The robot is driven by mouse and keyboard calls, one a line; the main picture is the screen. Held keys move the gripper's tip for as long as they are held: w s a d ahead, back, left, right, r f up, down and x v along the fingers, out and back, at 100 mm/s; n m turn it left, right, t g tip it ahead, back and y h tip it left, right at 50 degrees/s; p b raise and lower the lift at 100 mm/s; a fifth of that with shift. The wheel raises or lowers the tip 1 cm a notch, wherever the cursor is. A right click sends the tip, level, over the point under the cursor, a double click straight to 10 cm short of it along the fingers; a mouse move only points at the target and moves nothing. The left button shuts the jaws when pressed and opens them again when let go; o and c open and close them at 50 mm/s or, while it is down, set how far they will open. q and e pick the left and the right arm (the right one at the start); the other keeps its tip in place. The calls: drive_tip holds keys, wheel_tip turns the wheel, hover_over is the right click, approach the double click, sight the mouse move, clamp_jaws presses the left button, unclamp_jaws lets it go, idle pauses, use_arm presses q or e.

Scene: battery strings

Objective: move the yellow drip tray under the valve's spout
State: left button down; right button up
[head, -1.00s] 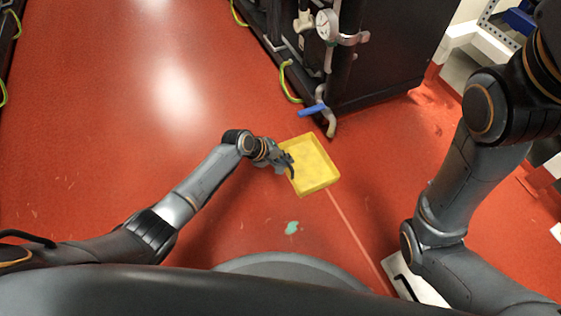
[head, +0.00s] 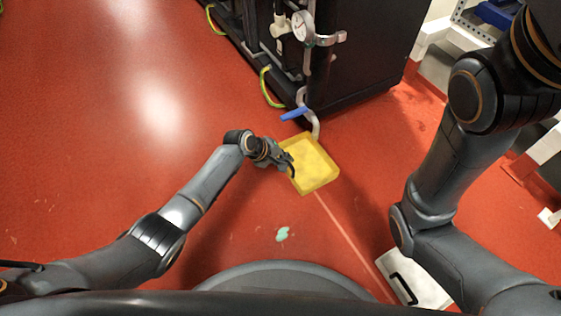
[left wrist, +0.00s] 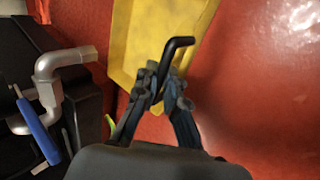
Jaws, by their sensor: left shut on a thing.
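The yellow drip tray (head: 314,166) is a shallow square pan low over the red floor; I cannot tell if it touches the floor. My left gripper (head: 287,163) is shut on the black bent handle at its left side. In the left wrist view the fingers (left wrist: 160,88) close around this black handle (left wrist: 174,58), with the yellow tray (left wrist: 150,30) beyond. The valve has a blue lever (head: 293,115) and a grey spout (head: 315,128) bending down. The spout's end meets the tray's far edge in the head view. My right gripper is out of view.
A black cabinet (head: 375,60) with a round gauge (head: 302,26) and pipes stands behind the valve. A yellow-green cable (head: 267,88) loops at its base. A greenish patch (head: 282,234) and a pale line mark the floor. Open floor lies to the left.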

use_arm(q)
drive_tip(key=shift+w+d+b, duration=0.45)
drive_tip(key=shift+w+d, duration=0.25)
drive_tip(key=shift+d, duration=0.3)
drive_tip(key=c, duration=1.4)
unclamp_jaws()
drive_tip(key=shift+o, duration=0.2)
drive_tip(key=v, duration=1.2)
